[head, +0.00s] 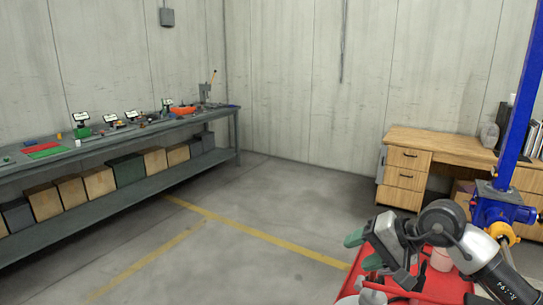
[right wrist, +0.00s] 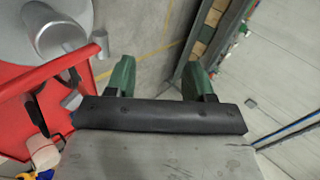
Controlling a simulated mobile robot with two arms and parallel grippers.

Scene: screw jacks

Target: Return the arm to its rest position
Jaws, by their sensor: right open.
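My right arm comes in from the lower right of the head view. Its gripper (head: 362,250), with green fingers, points left above the red cart (head: 440,287). In the right wrist view the two green fingers (right wrist: 157,75) stand well apart. Only floor with a yellow line shows between them, so the gripper is open and empty. The red cart (right wrist: 84,65) lies to the left of the fingers in that view. My left arm and gripper are in neither view.
A long grey workbench (head: 140,135) with small items on top and boxes below runs along the left wall. A wooden desk (head: 440,147) stands at the back right. A blue post (head: 522,90) rises near the cart. The floor (head: 270,215) in the middle is clear.

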